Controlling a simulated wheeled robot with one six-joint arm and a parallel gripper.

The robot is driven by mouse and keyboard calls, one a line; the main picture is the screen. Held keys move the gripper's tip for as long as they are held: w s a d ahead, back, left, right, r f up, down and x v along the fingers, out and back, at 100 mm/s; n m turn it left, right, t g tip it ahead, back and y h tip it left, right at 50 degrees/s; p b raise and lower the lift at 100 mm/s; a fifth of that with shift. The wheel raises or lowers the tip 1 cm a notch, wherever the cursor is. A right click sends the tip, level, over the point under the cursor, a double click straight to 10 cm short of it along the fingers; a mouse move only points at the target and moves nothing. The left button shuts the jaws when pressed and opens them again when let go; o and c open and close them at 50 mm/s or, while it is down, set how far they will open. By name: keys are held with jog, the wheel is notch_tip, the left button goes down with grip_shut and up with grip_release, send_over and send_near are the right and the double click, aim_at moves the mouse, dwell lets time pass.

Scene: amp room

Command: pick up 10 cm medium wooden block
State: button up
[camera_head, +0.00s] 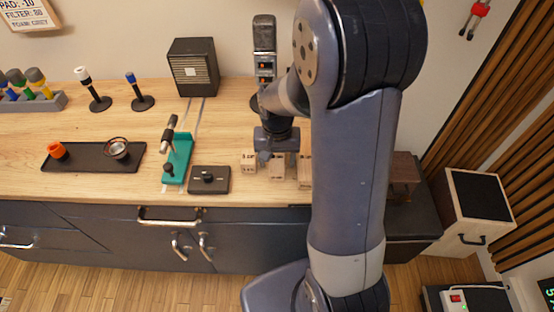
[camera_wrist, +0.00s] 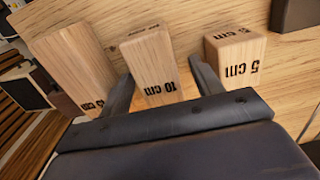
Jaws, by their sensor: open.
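The 10 cm medium wooden block (camera_wrist: 150,60) is pale wood with a dark "10 cm" label, in the middle of the wrist view. It also shows on the counter in the head view (camera_head: 277,172), its upper part hidden by my gripper (camera_head: 277,153). My gripper (camera_wrist: 162,70) is open, with one finger to each side of the 10 cm block in the wrist view. Contact between fingers and block cannot be told. The 15 cm block (camera_wrist: 72,65) is to its left and the 5 cm block (camera_wrist: 236,57) to its right in the wrist view.
The wooden counter (camera_head: 225,120) carries a dark tamping mat (camera_head: 208,182), a teal stand (camera_head: 178,160) and a black tray (camera_head: 90,158) to the left. A dark speaker-like box (camera_head: 193,68) stands behind. My arm hides much of the counter's right side.

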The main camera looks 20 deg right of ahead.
jog(key=shift+f, duration=0.15)
jog(key=c, duration=1.1)
